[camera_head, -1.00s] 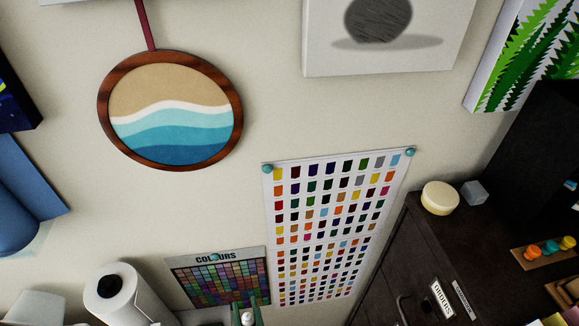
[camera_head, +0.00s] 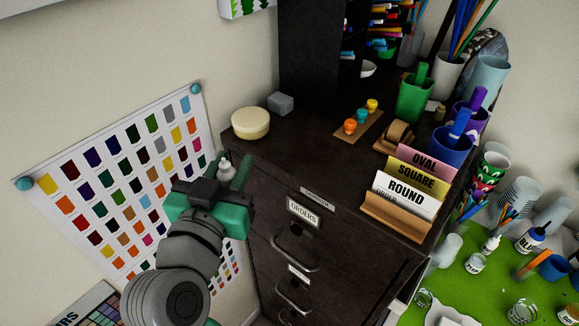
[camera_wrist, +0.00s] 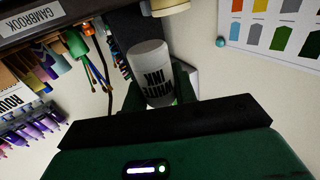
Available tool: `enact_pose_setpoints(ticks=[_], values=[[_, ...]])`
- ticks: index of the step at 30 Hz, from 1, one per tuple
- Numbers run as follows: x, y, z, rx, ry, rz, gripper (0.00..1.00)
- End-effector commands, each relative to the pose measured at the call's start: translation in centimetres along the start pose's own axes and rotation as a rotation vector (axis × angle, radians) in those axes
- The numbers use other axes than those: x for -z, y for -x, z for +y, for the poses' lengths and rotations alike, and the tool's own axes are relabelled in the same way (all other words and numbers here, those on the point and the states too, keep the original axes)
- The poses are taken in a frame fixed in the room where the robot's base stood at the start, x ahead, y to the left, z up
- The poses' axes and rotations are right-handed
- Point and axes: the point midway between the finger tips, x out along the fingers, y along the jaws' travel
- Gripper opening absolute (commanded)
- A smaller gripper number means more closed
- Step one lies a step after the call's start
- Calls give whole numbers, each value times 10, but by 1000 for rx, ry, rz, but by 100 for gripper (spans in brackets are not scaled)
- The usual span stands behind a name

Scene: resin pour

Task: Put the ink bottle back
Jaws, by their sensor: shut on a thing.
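My gripper (camera_head: 227,172) is raised beside the left edge of the dark cabinet (camera_head: 285,170), in front of the wall. It is shut on a small white ink bottle (camera_head: 226,167), which stands up between the green fingers. In the wrist view the bottle (camera_wrist: 150,70) shows a label reading WHITE INK, upside down in the picture. The gripper's green fingers (camera_wrist: 160,92) flank it. A bottle labelled BLUE (camera_head: 530,239) and small white bottles (camera_head: 475,263) stand on the green mat (camera_head: 455,285) at lower right.
The cabinet top holds a cream round tub (camera_head: 250,123), a grey cube (camera_head: 281,103), a rack of coloured knobs (camera_head: 358,127), a card holder (camera_head: 398,212) and cups (camera_head: 414,98). Its near left top is clear. A colour chart (camera_head: 120,180) hangs on the wall.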

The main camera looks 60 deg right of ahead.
Motion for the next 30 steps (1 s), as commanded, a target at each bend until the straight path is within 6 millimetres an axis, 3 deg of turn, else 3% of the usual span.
enact_pose_setpoints(ticks=[3, 6, 13, 24, 30], values=[[12, -2, 45, -182, 0, 1, 5], [20, 0, 68, -273, 4, 0, 5], [24, -7, 79, -311, 10, -1, 5], [14, -114, 107, -310, 11, -2, 5], [9, -147, 114, -306, 10, 0, 5]])
